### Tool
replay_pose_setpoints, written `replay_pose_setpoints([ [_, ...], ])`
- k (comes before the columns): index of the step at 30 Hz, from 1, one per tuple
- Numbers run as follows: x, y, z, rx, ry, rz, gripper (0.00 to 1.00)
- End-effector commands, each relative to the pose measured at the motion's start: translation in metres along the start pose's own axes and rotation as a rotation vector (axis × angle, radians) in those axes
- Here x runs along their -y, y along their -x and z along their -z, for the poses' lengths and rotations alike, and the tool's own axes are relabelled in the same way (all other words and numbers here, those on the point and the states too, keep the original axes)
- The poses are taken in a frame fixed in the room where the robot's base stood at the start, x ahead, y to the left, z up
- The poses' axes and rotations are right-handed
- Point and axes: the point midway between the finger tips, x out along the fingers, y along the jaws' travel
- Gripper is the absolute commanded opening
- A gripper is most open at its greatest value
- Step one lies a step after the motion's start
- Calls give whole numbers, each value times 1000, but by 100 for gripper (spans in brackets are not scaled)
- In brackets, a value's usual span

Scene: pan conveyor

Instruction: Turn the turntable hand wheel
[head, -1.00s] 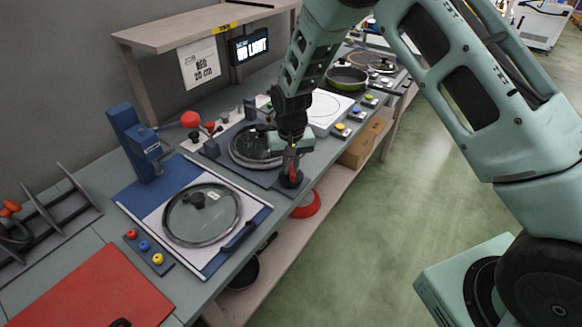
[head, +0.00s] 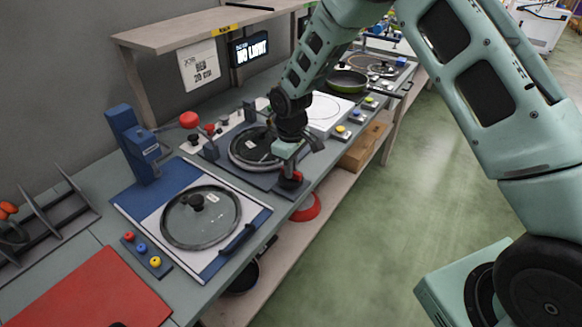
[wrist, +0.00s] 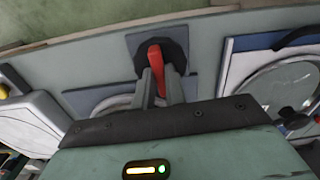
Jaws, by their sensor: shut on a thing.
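The turntable hand wheel is a black round knob with a red handle (wrist: 155,55), on a grey plate at the bench's front edge in the wrist view. In the head view the hand wheel (head: 290,182) is partly hidden under my gripper (head: 292,168). The fingers of my gripper (wrist: 159,85) are shut on the red handle, one on each side. Behind the wheel in the head view is the round turntable with a dark glass lid (head: 250,148); my arm hides its right part.
A glass lid (head: 180,222) lies on a white and blue station at the left, with a blue post (head: 128,140) behind it. A white plate (head: 326,108) and a green pan (head: 347,82) are farther along. A red bowl (head: 307,208) is on the shelf below.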

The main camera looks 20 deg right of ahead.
Motion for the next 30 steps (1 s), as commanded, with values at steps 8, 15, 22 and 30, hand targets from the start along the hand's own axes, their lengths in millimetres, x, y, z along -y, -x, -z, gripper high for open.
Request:
replay_pose_setpoints([
  [8,-1,1,1,-3,85,-2,0],
  [15,-1,1,1,-3,103,-2,0],
  [22,-1,1,1,-3,102,-2,0],
  [30,-1,1,0,-2,102,-1,35],
])
